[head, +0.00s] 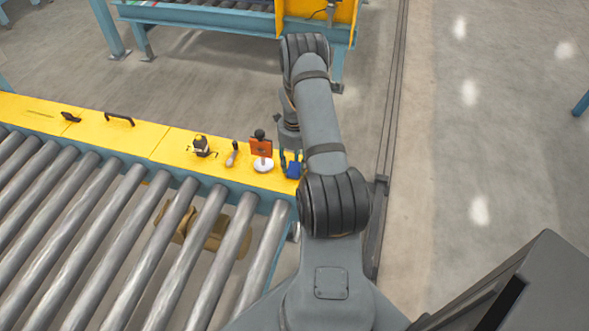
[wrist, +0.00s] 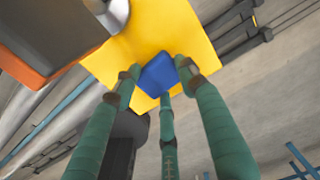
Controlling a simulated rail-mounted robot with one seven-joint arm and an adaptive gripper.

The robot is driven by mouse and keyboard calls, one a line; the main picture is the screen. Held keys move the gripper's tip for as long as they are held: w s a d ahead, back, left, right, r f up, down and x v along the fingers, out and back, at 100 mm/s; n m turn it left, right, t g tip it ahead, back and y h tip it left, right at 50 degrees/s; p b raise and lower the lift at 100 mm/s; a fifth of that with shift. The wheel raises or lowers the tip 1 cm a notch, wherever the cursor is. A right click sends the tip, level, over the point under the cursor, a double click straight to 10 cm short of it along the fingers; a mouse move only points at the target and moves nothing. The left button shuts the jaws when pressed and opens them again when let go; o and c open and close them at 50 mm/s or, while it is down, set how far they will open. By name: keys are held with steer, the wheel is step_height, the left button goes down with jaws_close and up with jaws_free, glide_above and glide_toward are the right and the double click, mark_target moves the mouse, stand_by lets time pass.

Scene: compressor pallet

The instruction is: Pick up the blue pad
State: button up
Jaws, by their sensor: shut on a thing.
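The blue pad (wrist: 157,74) is at the corner of the yellow ledge in the wrist view. In the head view the pad (head: 294,170) is a small blue shape at the ledge's right end. My gripper (wrist: 160,82) has three green fingers with brown joints, closed around the pad's edges. In the head view my gripper (head: 291,161) is small and partly behind my arm. I cannot tell whether the pad is clear of the ledge.
An orange plate on a white round base (head: 263,165) stands just left of the pad. A grey-handled tool (head: 232,154), a black and yellow item (head: 201,146) and a black handle (head: 119,119) lie farther left on the yellow ledge (head: 165,147). Rollers (head: 175,250) run alongside.

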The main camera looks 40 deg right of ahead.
mark_target(296, 167)
steer(key=shift+r, duration=0.4)
steer(key=r, duration=0.3)
steer(key=shift+s+d+r, duration=0.1)
steer(key=shift+s+r, duration=0.15)
steer(key=shift+r, duration=0.15)
steer(key=s+d+r, duration=0.2)
steer(key=s+r, duration=0.3)
steer(key=s, duration=0.4)
steer(key=shift+s+d+r, duration=0.25)
steer(key=shift+d+r, duration=0.1)
steer(key=shift+d, duration=0.05)
steer(key=shift+s+d+r, duration=0.15)
steer(key=shift+s+r, duration=0.2)
steer(key=shift+s, duration=0.25)
steer(key=shift+c, duration=0.2)
steer(key=o, duration=0.4)
steer(key=c, duration=0.5)
steer(key=shift+o, duration=0.2)
steer(key=shift+b, duration=0.3)
